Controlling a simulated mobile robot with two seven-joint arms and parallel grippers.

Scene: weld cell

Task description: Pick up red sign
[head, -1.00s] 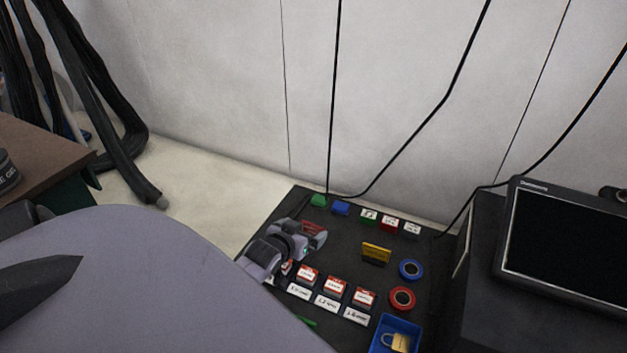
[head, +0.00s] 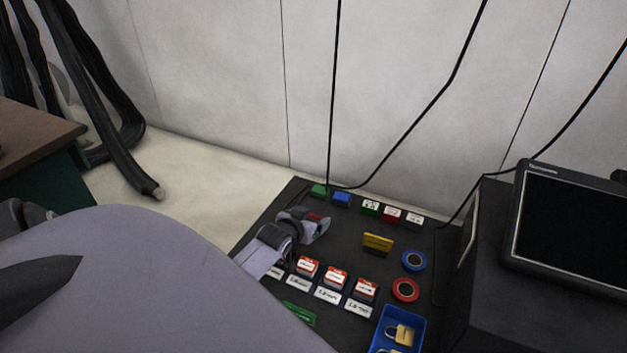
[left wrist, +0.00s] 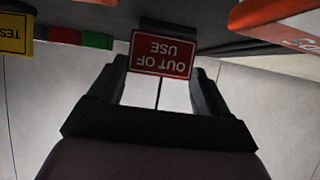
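The red sign (left wrist: 161,54) reads "OUT OF USE", upside down in the left wrist view. It stands at the edge of the dark board, between the two fingertips of my left gripper (left wrist: 160,75). The fingers are spread, one at each side of the sign; firm contact cannot be made out. In the head view my left gripper (head: 308,228) is low over the board's left part, and only a bit of the red sign (head: 315,217) shows beside it. My right gripper is not in view.
The dark board (head: 340,232) carries a yellow sign (head: 377,243), small coloured blocks at the back, red-topped labelled blocks in front, blue (head: 413,261) and red tape rolls, and a blue tray (head: 383,335) with padlocks. A monitor (head: 575,230) stands right. Cables hang behind.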

